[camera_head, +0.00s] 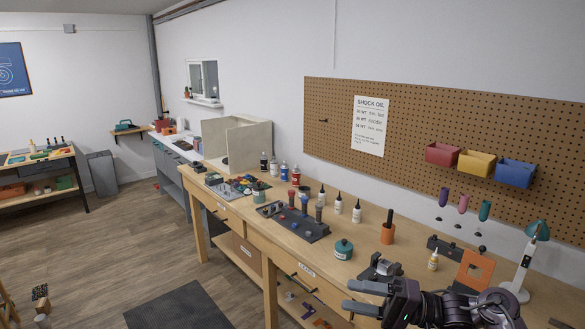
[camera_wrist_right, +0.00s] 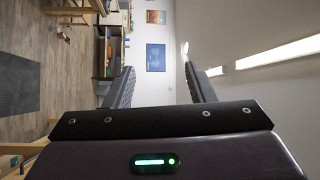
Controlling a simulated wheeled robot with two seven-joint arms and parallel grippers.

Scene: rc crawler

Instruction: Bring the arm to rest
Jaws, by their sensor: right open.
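My right gripper (camera_head: 348,296) reaches in from the lower right of the head view, over the near side of the wooden workbench (camera_head: 245,226). Its two grey fingers point left and stand apart, with nothing between them. In the right wrist view the same gripper (camera_wrist_right: 160,75) shows both fingers spread, with the far wall and a blue poster (camera_wrist_right: 155,57) seen between them. Part of the bench front is hidden behind the gripper and forearm. My left gripper is not in view.
A dark tray (camera_head: 305,230) holds several shock parts. Floor left of the bench is mostly open.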

